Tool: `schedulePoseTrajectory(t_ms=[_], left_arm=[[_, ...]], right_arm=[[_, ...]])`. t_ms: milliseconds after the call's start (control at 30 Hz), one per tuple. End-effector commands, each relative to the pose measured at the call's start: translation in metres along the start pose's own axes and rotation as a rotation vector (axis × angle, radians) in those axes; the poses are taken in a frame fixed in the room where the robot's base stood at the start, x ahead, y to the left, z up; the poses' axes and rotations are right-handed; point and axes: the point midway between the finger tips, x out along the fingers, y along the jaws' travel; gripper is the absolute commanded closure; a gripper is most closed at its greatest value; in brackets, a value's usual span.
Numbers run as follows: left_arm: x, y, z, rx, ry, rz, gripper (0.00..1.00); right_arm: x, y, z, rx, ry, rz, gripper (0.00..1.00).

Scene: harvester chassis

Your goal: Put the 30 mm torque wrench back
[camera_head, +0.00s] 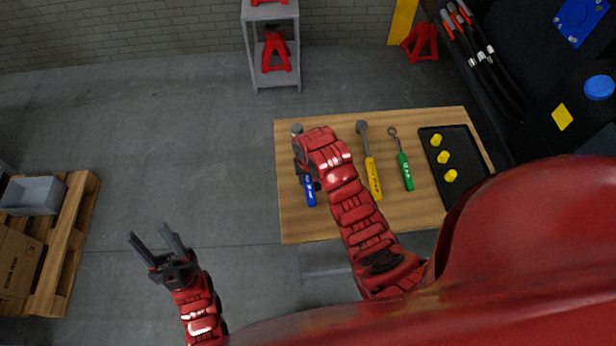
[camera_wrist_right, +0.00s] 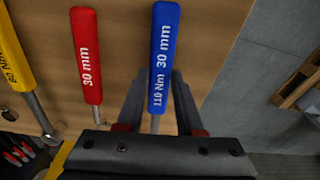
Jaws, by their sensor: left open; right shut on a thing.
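The 30 mm torque wrench has a blue handle (camera_head: 310,190) marked "110 Nm 30 mm", which also shows in the right wrist view (camera_wrist_right: 162,50). My right gripper (camera_head: 303,168) is shut on this wrench, its fingers on either side of the shaft and lower handle. The wrench is at the left part of the wooden table (camera_head: 300,225); I cannot tell whether it touches the top. A red-handled tool marked "30 mm" (camera_wrist_right: 88,55) lies beside it; my right arm hides it in the head view. My left gripper (camera_head: 147,232) is open and empty over the floor.
A yellow-handled wrench (camera_head: 373,178) and a green-handled wrench (camera_head: 405,172) lie on the table. A black tray (camera_head: 460,145) with yellow pieces is at its right. A pallet (camera_head: 65,240) stands far left and a grey shelf (camera_head: 262,85) behind.

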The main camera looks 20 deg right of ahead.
Motion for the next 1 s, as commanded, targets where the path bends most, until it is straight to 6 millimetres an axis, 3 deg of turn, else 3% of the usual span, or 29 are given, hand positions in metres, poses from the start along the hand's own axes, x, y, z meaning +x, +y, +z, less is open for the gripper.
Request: schedulePoseTrajectory(t_ms=[33, 67, 200, 267, 567, 767, 867, 900, 967, 1000], left_arm=[[0.0, 0.0, 0.0, 0.0, 0.0, 0.0, 0.5], [0.0, 0.0, 0.0, 0.0, 0.0, 0.0, 0.5], [0.0, 0.0, 0.0, 0.0, 0.0, 0.0, 0.5], [0.0, 0.0, 0.0, 0.0, 0.0, 0.0, 0.5], [-0.001, 0.0, 0.0, 0.0, 0.0, 0.0, 0.5], [-0.008, 0.0, 0.002, 0.0, 0.0, 0.0, 0.5], [-0.015, 0.001, 0.003, 0.0, 0.0, 0.0, 0.5], [-0.001, 0.0, 0.0, 0.0, -0.001, 0.0, 0.5], [0.007, 0.0, -0.001, 0.0, 0.0, 0.0, 0.5], [0.021, -0.001, -0.004, 0.0, 0.0, 0.0, 0.5]], right_arm=[[-0.001, 0.0, -0.001, 0.0, 0.003, 0.0, 1.0], [-0.001, 0.0, -0.001, 0.0, 0.003, 0.0, 0.62], [-0.001, 0.0, -0.001, 0.0, 0.002, 0.0, 0.37], [-0.001, 0.0, -0.001, 0.0, 0.002, 0.0, 0.29], [-0.001, 0.0, 0.0, 0.0, 0.001, -0.001, 0.29], [-0.015, -0.001, -0.002, -0.001, 0.006, -0.003, 0.29], [-0.03, 0.0, -0.001, -0.001, 0.009, -0.002, 0.29], [-0.051, -0.001, -0.003, -0.002, 0.008, -0.002, 0.29], [-0.068, 0.0, -0.003, -0.001, 0.007, 0.001, 0.29], [-0.082, 0.0, -0.002, -0.003, 0.003, 0.002, 0.29]])
